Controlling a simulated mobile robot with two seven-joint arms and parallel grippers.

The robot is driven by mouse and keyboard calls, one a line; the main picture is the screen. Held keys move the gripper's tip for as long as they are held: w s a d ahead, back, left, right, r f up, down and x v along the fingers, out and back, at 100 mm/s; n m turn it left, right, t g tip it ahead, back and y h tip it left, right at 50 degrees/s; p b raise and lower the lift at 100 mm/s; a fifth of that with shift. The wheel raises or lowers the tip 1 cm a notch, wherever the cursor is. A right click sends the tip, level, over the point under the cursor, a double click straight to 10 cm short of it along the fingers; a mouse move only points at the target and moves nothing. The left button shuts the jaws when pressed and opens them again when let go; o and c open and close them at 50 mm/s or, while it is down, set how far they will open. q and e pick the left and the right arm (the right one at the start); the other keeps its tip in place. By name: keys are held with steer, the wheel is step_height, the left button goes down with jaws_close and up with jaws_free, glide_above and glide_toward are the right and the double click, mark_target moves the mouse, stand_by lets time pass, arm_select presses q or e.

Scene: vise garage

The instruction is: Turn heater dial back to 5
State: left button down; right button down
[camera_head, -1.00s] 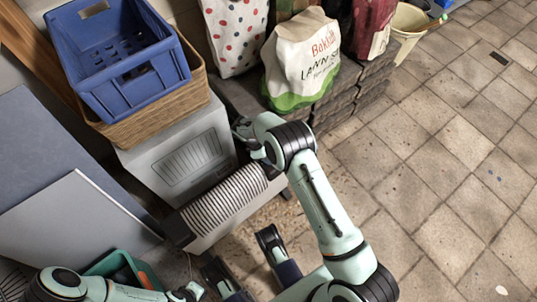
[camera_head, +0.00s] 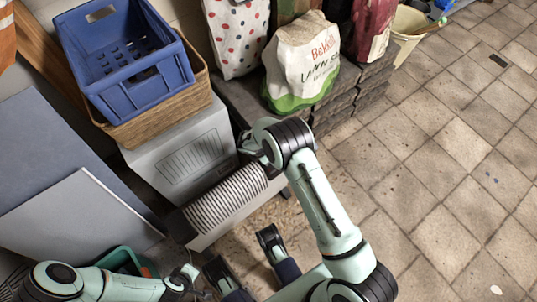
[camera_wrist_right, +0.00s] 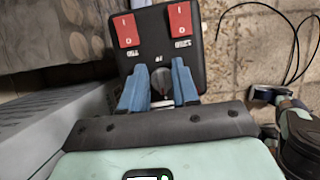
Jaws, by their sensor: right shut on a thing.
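The heater (camera_head: 230,198) is a grey ribbed unit low on the floor in the head view. In the right wrist view its black control panel (camera_wrist_right: 160,22) carries two red rocker switches (camera_wrist_right: 126,31) and a round dial (camera_wrist_right: 161,77) below them. My right gripper (camera_wrist_right: 161,84) has its blue fingers on both sides of the dial, shut on it. The fingers partly cover the dial, and its setting is not readable. In the head view the right arm hides the panel.
A blue crate (camera_head: 125,62) in a wicker basket (camera_head: 180,108) sits on a grey box (camera_head: 190,158) behind the heater. White bags (camera_head: 303,60) stand on stacked dark blocks. A dark cable (camera_wrist_right: 295,45) lies beside the panel. The tiled floor (camera_head: 440,160) at right is mostly clear.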

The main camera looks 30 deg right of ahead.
arm_select(q)
steer(key=shift+w+r, duration=0.1)
stand_by(0.4)
arm_select(e)
steer(key=c, duration=0.8)
jaws_free()
steer(key=shift+c, duration=0.2)
steer(key=p+v, duration=0.1)
steer(key=v, duration=0.4)
steer(key=shift+a+r+p, duration=0.1)
steer(key=shift+r+p, duration=0.15)
steer(key=shift+p, duration=0.1)
arm_select(q)
steer(key=shift+s+d+r+p, duration=0.2)
steer(key=shift+d+r+p, duration=0.15)
steer(key=shift+r, duration=0.45)
steer(key=shift+s+d+r+p, duration=0.2)
steer(key=shift+d+r+p, duration=0.15)
steer(key=shift+r, duration=0.4)
steer(key=shift+s+d+r+p, duration=0.25)
steer(key=shift+d+r, duration=0.2)
steer(key=shift+r, duration=0.35)
arm_select(e)
steer(key=v, duration=0.7)
steer(key=shift+a+r, duration=0.25)
steer(key=shift+r, duration=0.1)
arm_select(q)
steer(key=shift+w, duration=0.1)
arm_select(e)
steer(key=shift+s, duration=0.1)
